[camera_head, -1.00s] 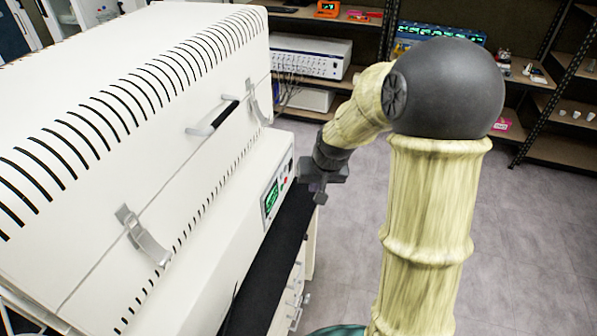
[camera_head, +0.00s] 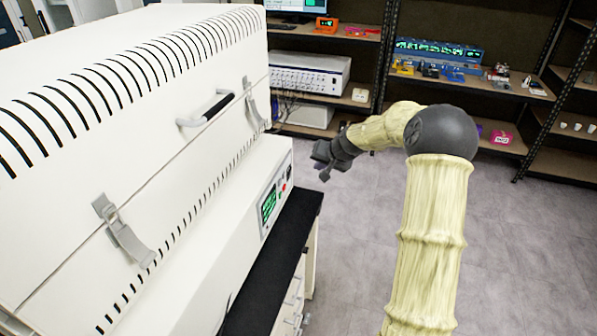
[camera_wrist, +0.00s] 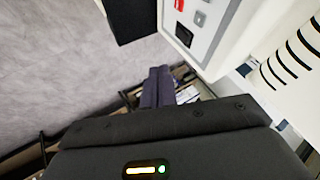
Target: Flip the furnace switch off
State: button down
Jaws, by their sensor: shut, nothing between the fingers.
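The white furnace (camera_head: 165,130) stands at the left with its lid down. Its sloped front panel has a green display (camera_head: 269,205) and small red and dark controls (camera_head: 285,187) at the far end. In the wrist view, part of the panel (camera_wrist: 205,28) is at the top right, with a red control (camera_wrist: 180,5), a grey one (camera_wrist: 200,19) and a dark one (camera_wrist: 184,35). I cannot tell the switch's position. My gripper (camera_head: 324,176) is shut and empty, to the right of the panel's far end and apart from it. Its fingers (camera_wrist: 157,88) also show in the wrist view.
A black bench top (camera_head: 275,270) with drawers below runs along the furnace front. Shelves (camera_head: 480,85) with instruments and small items stand at the back. The grey floor (camera_head: 350,255) right of the bench is clear. A handle (camera_head: 208,110) and latches stick out from the furnace.

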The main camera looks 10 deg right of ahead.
aim_at(290, 173)
jog(key=w+a+f+p, duration=0.4)
jog(key=w+a+f, duration=0.1)
jog(key=w+f, duration=0.2)
jog(key=shift+w+a+f, duration=0.2)
jog(key=shift+w, duration=0.25)
jog(key=shift+a+r, duration=0.1)
jog(key=shift+a, duration=0.05)
dwell(0.4)
jog(key=shift+w+a+h+p, duration=0.2)
jog(key=shift+h+p, duration=0.1)
jog(key=shift+p, duration=0.3)
jog(key=shift+r, duration=0.1)
